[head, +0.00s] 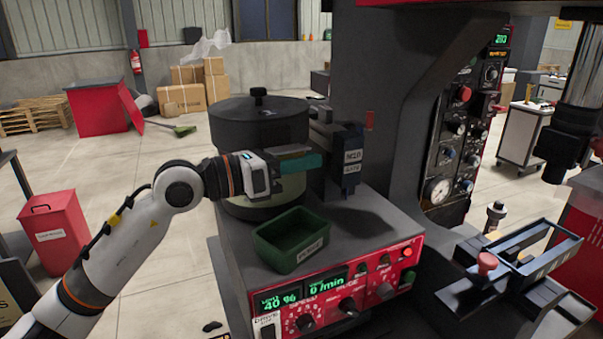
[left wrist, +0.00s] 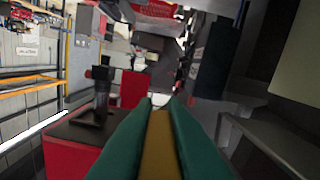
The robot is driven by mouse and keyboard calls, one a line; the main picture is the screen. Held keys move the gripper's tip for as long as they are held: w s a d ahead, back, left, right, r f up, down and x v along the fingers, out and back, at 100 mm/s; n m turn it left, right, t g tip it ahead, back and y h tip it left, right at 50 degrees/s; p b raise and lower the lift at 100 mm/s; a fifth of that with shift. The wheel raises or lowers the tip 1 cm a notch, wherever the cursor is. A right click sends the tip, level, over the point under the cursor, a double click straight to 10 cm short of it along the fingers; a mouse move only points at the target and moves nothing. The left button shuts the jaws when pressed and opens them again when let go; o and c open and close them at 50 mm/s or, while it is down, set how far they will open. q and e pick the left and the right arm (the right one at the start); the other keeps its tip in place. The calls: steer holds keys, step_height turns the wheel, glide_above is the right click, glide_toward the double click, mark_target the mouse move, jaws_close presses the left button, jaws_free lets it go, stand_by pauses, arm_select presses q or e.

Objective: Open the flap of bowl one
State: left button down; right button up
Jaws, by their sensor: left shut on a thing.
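The feeder bowl (head: 258,108) is a dark round drum with a lid and knob, on a grey and red machine; its lower side is pale. My left gripper (head: 308,162) is in front of the bowl's right side, its green fingers pointing right towards a dark labelled block (head: 348,158). In the left wrist view the fingers (left wrist: 160,110) are closed along a narrow ochre strip (left wrist: 161,148). I cannot tell whether this strip is the flap; the fingers hide much of that spot. My right gripper is not in view.
A green tray (head: 280,246) stands on the machine top below my left gripper. The control panel (head: 340,300) is at the front. A thick dark column (head: 385,90) rises behind and right. A black rail frame (head: 530,255) is at the right.

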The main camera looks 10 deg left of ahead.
arm_select(q)
steer(key=shift+f+m+b, duration=0.45)
steer(key=shift+m+b, duration=0.3)
steer(key=shift+m, duration=0.05)
